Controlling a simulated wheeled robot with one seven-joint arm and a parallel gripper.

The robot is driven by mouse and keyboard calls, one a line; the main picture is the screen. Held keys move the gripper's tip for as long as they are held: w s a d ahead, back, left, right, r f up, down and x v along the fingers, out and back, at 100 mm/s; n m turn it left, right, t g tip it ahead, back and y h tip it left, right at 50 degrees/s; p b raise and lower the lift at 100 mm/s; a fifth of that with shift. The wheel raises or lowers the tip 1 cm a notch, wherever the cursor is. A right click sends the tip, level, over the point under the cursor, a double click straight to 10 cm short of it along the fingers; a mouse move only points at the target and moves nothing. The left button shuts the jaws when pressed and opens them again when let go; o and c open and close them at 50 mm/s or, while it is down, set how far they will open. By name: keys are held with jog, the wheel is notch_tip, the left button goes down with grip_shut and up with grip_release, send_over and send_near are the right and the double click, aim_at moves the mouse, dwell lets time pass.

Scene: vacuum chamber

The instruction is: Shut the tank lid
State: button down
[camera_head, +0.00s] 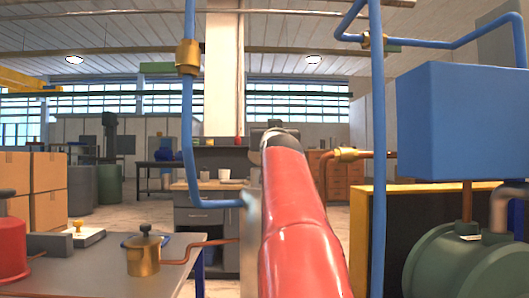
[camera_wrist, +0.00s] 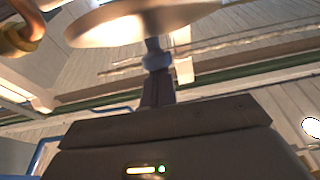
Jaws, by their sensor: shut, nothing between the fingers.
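In the wrist view a pale round plate (camera_wrist: 140,22), seen from below and lit on its underside, hangs at the top. It looks like the tank lid, standing raised, but I cannot be sure. My gripper (camera_wrist: 156,48) points up at it with its narrow fingers shut and empty. The fingertips are close under or against the plate's near side; I cannot tell whether they touch. In the head view my red arm fills the middle and hides the gripper and most of the tank. A pale grey edge (camera_head: 251,235) shows just left of the arm.
Blue pipes with a brass fitting (camera_head: 188,57) rise left and right of my arm. A blue box (camera_head: 450,120) and a green cylinder (camera_head: 465,265) stand close on the right. A grey table (camera_head: 195,270) at lower left holds a brass pot (camera_head: 143,258) and a red drum (camera_head: 12,250).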

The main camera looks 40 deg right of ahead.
jog(key=shift+w+d+g+p, duration=0.1)
jog(key=shift+w+g+p, duration=0.05)
jog(key=shift+g+p, duration=0.2)
jog(key=shift+w+d+f+g+y+p, duration=0.15)
jog(key=shift+w+d+g+y+p, duration=0.2)
jog(key=shift+p, duration=0.65)
jog(key=shift+w+d+f, duration=0.15)
jog(key=shift+w+f, duration=0.2)
jog(key=shift+f, duration=0.25)
jog(key=shift+w+d+f, duration=0.1)
jog(key=shift+w, duration=0.05)
dwell(0.6)
